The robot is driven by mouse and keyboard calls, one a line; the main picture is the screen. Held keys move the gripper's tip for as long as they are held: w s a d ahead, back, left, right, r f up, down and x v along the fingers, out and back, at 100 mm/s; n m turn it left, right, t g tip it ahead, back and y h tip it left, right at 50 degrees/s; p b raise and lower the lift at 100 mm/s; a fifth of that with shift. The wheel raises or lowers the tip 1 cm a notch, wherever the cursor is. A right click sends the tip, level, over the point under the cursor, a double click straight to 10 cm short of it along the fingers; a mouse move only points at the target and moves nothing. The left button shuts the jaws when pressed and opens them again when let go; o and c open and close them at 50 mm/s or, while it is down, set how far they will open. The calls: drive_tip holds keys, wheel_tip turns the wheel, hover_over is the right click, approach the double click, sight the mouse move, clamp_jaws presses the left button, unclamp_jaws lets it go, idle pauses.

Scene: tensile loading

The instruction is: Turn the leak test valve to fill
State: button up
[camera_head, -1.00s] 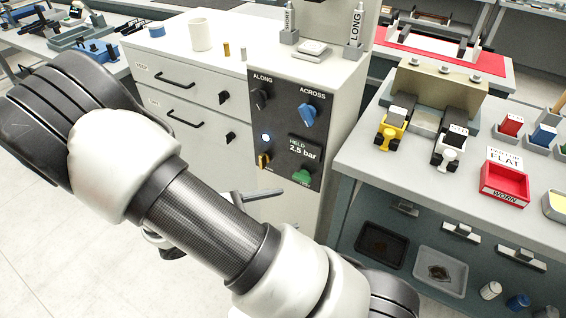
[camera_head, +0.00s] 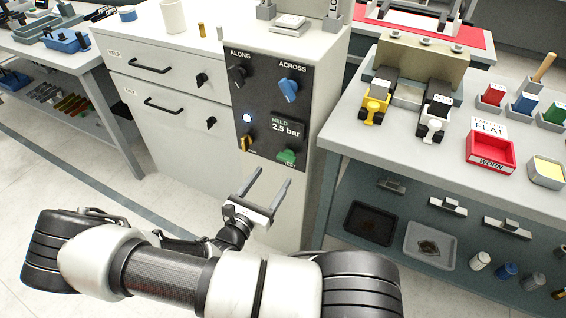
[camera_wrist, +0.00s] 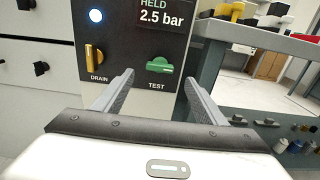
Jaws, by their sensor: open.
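The dark control panel (camera_head: 272,110) is on the front of the white cabinet. Its green knob (camera_head: 286,157) is at the lower right, below a display reading HELD 2.5 bar; in the wrist view the green knob (camera_wrist: 160,66) is labelled TEST and its bar lies roughly level. A yellow knob (camera_head: 246,144), labelled DRAIN in the wrist view (camera_wrist: 95,60), stands upright to its left. I see no readable FILL label. My gripper (camera_head: 271,177) is open and empty, below and in front of the panel. In the wrist view its fingers (camera_wrist: 160,84) flank the space below the green knob, not touching it.
A black ALONG knob (camera_head: 237,75) and a blue ACROSS knob (camera_head: 288,90) sit higher on the panel. Drawers with handles (camera_head: 150,66) are to the left. A grey bench (camera_head: 405,150) with fixtures and a red tray (camera_head: 490,150) stands close on the right.

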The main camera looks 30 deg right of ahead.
sight(285, 160)
drive_tip(key=x, duration=0.8)
drive_tip(key=shift+w+d, duration=0.15)
drive_tip(key=shift+d, duration=0.1)
drive_tip(key=c, duration=1.1)
